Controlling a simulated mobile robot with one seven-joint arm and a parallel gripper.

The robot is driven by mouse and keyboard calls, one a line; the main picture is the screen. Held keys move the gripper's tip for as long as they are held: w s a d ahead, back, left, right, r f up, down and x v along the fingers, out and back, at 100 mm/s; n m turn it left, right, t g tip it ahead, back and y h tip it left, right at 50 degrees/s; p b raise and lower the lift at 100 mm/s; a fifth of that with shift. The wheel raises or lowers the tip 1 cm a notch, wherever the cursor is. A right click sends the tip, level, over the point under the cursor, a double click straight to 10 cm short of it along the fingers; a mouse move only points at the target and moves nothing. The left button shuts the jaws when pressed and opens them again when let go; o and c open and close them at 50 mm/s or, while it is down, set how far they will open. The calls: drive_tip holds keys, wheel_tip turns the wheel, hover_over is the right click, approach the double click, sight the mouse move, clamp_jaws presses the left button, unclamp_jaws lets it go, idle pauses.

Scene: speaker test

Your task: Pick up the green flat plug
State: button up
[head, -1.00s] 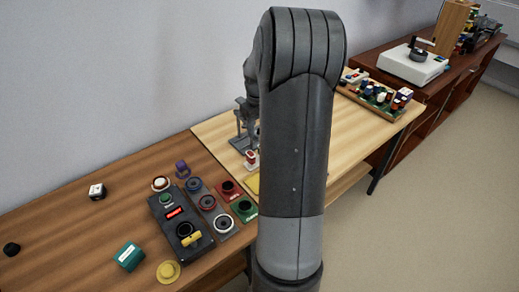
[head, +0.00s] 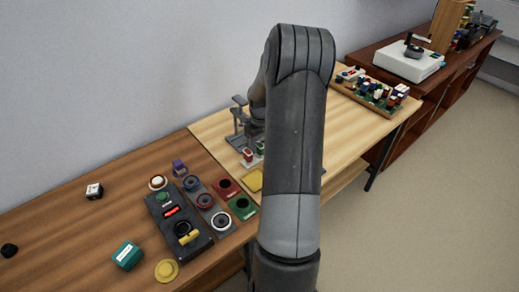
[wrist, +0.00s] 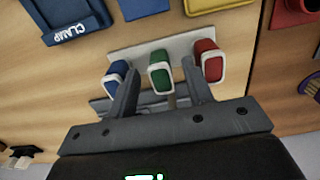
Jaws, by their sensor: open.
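The green flat plug (wrist: 160,79) stands in a pale strip (wrist: 150,48) in the wrist view, between a blue plug (wrist: 115,74) on the left and a red plug (wrist: 211,66) on the right. My gripper (wrist: 160,68) is open, with one finger on each side of the green plug. The left finger reaches into the gap beside the blue plug and the right finger into the gap beside the red one. I cannot tell whether either finger touches a plug. In the head view the green plug (head: 261,148) shows beside the red plug (head: 247,155), partly near my arm.
A board of small parts (head: 372,93) stands at the right.

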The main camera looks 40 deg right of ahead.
drive_tip(key=shift+f, duration=0.85)
clamp_jaws()
